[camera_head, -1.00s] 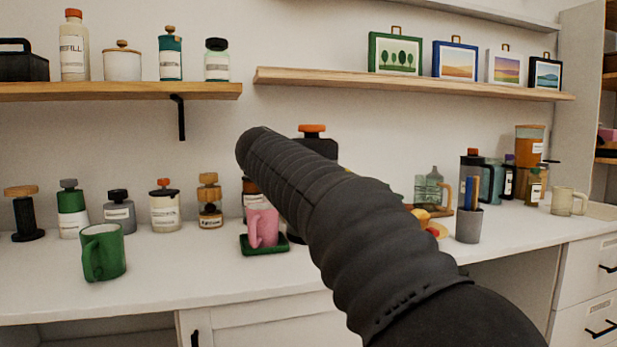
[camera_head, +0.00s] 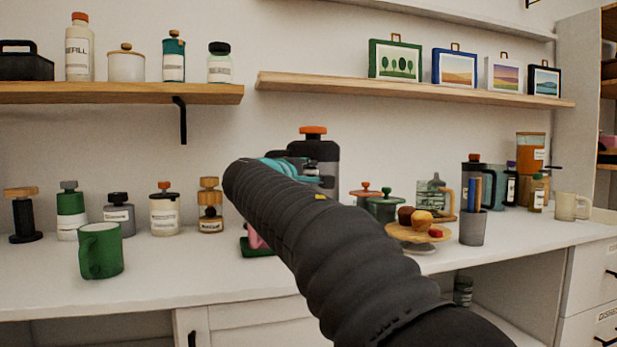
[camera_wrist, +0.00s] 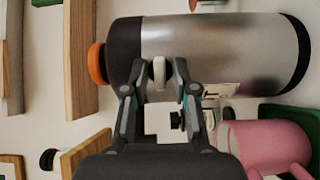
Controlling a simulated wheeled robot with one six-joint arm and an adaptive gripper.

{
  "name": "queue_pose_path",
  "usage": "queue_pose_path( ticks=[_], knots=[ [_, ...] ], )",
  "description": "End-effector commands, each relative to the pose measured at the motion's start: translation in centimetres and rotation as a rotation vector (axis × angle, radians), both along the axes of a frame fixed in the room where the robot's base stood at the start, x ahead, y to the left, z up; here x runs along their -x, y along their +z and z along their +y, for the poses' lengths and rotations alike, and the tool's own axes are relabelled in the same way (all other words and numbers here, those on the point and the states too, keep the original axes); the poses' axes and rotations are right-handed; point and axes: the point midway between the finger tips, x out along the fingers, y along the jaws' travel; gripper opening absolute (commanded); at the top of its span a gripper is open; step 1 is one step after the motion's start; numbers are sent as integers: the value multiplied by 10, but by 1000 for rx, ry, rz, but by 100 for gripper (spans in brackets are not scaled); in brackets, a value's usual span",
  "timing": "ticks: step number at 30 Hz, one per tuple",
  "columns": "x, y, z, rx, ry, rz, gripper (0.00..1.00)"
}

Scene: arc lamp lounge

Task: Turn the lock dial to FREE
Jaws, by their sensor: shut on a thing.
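A steel flask (camera_wrist: 220,50) with a black collar and an orange top knob shows sideways in the wrist view. Its black top (camera_head: 315,150) shows behind my arm in the head view. My gripper (camera_wrist: 159,82) is shut on this dial, one finger on each side. In the head view my gripper (camera_head: 292,168) is at the flask, partly hidden by my arm. I cannot read any dial marking or the word FREE.
A pink mug (camera_wrist: 262,140) on a green tray (camera_wrist: 300,118) stands close to the flask, mostly behind my arm in the head view. A cake stand (camera_head: 420,236) with pastries is right of my arm. A wooden shelf (camera_head: 420,90) runs above.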

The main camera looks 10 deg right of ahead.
Motion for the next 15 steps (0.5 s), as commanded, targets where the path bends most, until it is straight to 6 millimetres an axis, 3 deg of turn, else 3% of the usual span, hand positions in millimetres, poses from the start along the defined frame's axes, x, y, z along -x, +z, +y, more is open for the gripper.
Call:
queue_pose_path(
  ticks=[15],
  knots=[
    [0,0,0,35,0,9,0]
  ],
)
